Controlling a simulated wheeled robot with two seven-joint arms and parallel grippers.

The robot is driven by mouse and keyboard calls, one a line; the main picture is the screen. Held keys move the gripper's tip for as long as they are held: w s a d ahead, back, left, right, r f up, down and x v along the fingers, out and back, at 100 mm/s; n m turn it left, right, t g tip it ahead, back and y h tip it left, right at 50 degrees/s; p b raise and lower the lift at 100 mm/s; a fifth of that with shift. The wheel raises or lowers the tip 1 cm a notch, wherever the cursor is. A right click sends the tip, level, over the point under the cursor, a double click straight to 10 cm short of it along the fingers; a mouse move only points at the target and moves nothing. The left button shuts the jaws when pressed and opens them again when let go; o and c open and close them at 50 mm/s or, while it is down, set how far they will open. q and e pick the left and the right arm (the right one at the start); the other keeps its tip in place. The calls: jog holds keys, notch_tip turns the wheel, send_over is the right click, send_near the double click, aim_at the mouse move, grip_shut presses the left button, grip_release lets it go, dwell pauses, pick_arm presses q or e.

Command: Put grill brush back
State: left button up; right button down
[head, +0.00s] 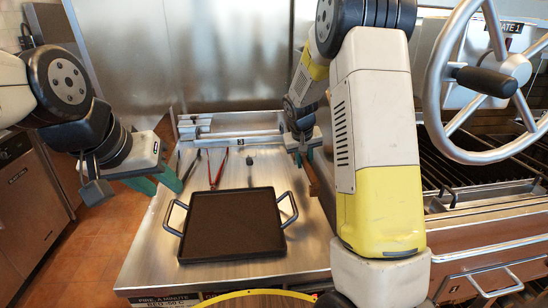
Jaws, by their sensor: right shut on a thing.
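My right gripper (303,150) is over the right side of the steel counter, shut on a brown, narrow thing that looks like the grill brush (313,179). The brush slants down from the green fingers, and my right arm partly hides it; I cannot tell whether its lower end touches the counter. My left gripper (156,183) hangs at the left edge of the counter, with its green fingers apart and nothing between them.
A dark square griddle pan (233,222) with two side handles lies on the steel counter (150,255). Red-handled tongs (218,170) and a small dark utensil (249,162) lie behind it. A rail (240,133) runs along the back. The grill (455,165) and a large handwheel (437,85) are right.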

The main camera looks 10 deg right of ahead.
jog(key=w+a, duration=0.1)
jog(key=w, duration=0.4)
jog(key=w+a+f, duration=0.1)
jog(key=w+a, duration=0.1)
jog(key=w, duration=0.3)
jog(key=w+a, duration=0.2)
jog(key=w, duration=0.3)
jog(key=shift+w+f, duration=0.2)
jog(key=shift+w, duration=0.1)
jog(key=shift+f, duration=1.75)
jog(key=shift+f, duration=0.1)
jog(key=c, duration=1.2)
grip_release()
